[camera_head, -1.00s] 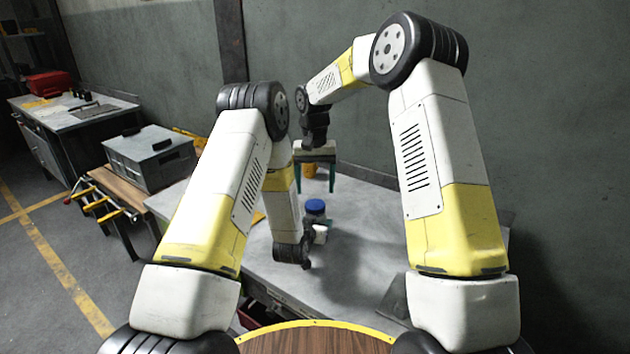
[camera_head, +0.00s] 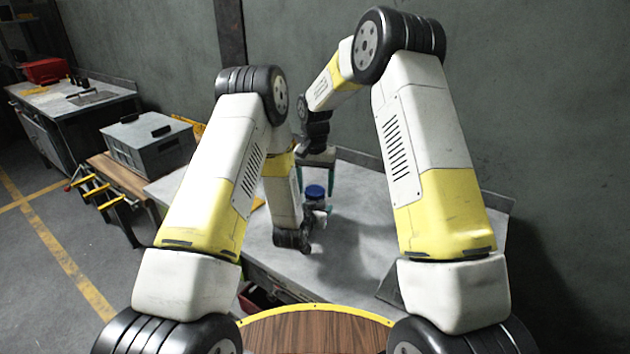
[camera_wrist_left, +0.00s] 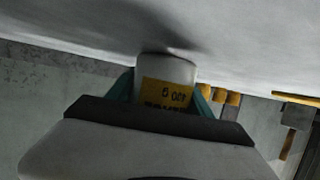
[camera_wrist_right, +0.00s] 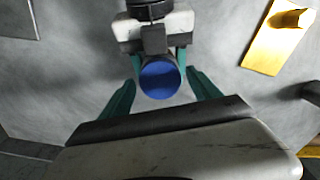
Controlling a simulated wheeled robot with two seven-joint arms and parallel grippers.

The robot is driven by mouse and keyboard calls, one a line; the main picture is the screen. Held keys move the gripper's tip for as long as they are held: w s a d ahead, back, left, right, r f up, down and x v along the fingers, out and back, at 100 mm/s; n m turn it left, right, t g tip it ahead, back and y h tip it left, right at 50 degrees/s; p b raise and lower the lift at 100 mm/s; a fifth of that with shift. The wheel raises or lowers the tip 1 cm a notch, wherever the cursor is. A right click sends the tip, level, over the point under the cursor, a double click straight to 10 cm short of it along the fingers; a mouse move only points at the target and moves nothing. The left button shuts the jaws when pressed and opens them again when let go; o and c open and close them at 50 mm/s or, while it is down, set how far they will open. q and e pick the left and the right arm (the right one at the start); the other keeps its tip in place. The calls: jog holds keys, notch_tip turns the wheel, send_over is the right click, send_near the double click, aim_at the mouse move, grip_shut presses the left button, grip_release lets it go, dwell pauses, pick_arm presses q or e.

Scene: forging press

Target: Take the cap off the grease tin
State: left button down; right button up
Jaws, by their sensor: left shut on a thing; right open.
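The cap shows from above in the right wrist view (camera_wrist_right: 159,80). My left gripper (camera_wrist_left: 168,95) is shut on the white body of the tin (camera_wrist_left: 166,72), which has a yellow label. My right gripper (camera_head: 316,180) is open above the tin, pointing down. In the right wrist view its teal fingers (camera_wrist_right: 160,92) are on either side of the cap, apart from it. The tin's body is mostly hidden in the head view.
The grey bench (camera_head: 350,235) is clear to the right of the tin. A yellow item (camera_wrist_right: 278,38) lies on it in the right wrist view. A grey box (camera_head: 150,150) stands on a wooden-topped bench at left. A wall is behind.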

aim_at(315, 190)
jog(key=c, duration=1.4)
jog(key=n, duration=0.6)
jog(key=shift+c, duration=0.3)
jog(key=shift+r, duration=0.15)
jog(key=shift+r, duration=1)
jog(key=shift+r, duration=2)
pick_arm(q)
jog(key=shift+c, duration=1.6)
grip_release()
